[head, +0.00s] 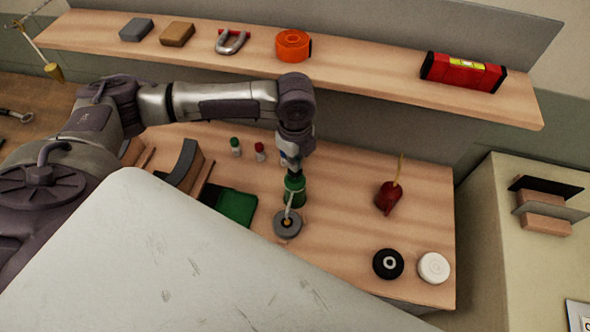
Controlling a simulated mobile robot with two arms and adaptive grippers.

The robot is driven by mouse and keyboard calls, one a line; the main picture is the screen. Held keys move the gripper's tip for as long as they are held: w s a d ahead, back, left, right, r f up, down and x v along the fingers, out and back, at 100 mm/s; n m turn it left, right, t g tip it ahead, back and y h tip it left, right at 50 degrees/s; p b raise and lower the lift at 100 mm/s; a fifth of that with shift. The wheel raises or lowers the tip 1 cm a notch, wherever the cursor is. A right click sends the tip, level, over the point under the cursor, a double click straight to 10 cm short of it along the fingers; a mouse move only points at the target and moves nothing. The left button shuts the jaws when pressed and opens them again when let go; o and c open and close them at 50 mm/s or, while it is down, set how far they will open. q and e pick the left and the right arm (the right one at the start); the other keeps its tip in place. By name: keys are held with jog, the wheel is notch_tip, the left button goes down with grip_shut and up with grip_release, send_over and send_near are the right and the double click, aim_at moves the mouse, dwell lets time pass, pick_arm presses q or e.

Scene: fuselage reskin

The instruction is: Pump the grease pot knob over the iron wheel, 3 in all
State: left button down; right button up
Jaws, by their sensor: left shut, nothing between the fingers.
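The green grease pot (294,188) stands on the wooden workbench, with a thin pale spout reaching down toward the iron wheel. The grey iron wheel (287,225) lies flat just in front of the pot, with an orange spot at its middle. My left gripper (290,163) points down right above the pot, shut and with nothing held. The gripper hides the pot's knob, so I cannot tell whether the fingers touch it. My right gripper is not in view.
A black wheel (388,264) and a white wheel (433,267) lie at the front right. A red pot with a brush (388,198) stands behind them. Small bottles (235,147) and a green box (237,206) are to the left. A shelf (370,66) runs above; a pale panel (170,260) covers the foreground.

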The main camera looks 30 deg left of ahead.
pick_arm(q)
jog(key=shift+f, duration=0.85)
jog(key=shift+r, duration=0.1)
jog(key=shift+r+p, duration=1.4)
jog(key=shift+p, duration=0.05)
jog(key=shift+f, duration=0.2)
